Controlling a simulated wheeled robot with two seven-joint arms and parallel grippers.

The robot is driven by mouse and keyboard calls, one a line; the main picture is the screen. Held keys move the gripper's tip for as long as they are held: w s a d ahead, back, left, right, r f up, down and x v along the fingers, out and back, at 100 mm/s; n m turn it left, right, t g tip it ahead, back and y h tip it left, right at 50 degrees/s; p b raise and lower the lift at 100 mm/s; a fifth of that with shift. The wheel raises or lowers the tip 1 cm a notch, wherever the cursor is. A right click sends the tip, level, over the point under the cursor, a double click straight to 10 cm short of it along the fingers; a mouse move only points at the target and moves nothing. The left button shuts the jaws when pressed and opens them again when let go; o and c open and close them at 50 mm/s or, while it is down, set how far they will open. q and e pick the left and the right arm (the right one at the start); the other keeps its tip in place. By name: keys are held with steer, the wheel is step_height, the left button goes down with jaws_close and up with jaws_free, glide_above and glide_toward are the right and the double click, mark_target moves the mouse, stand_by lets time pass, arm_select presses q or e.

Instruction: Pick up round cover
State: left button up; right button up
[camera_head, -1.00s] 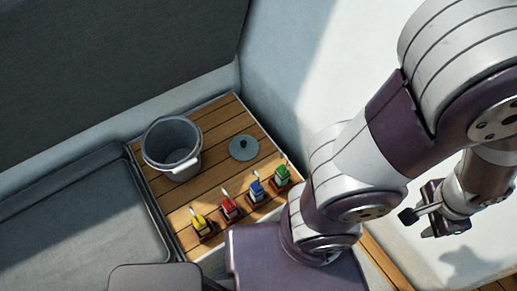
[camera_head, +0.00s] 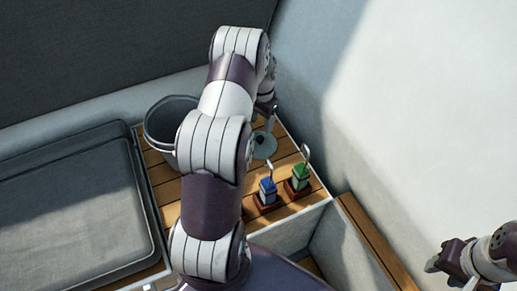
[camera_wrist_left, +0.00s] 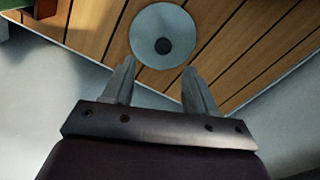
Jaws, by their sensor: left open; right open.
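The round cover (camera_head: 264,150) is a grey-green disc with a dark central knob. It lies flat on the slatted wooden surface, near its back right edge. My left gripper (camera_head: 269,121) is just above it, partly hidden by my arm. In the left wrist view the cover (camera_wrist_left: 140,29) is beyond the open, empty fingers (camera_wrist_left: 160,68), with the knob roughly in line with the gap between them. I cannot tell whether a finger touches it. My right gripper (camera_head: 446,260) is open and empty at the lower right, away from the cover.
A grey bucket (camera_head: 161,128) stands left of the cover, partly behind my left arm. A blue item (camera_head: 267,190) and a green item (camera_head: 299,176) stand on dark bases in front of the cover. A grey cushion (camera_head: 70,210) lies left; a pale wall rises right.

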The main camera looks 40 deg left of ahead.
mark_target(260, 138)
arm_select(q)
steer(key=f, duration=0.5)
steer(key=f+b, duration=0.1)
steer(key=f, duration=0.2)
steer(key=shift+a+f, duration=0.2)
steer(key=shift+a, duration=0.1)
jaws_close()
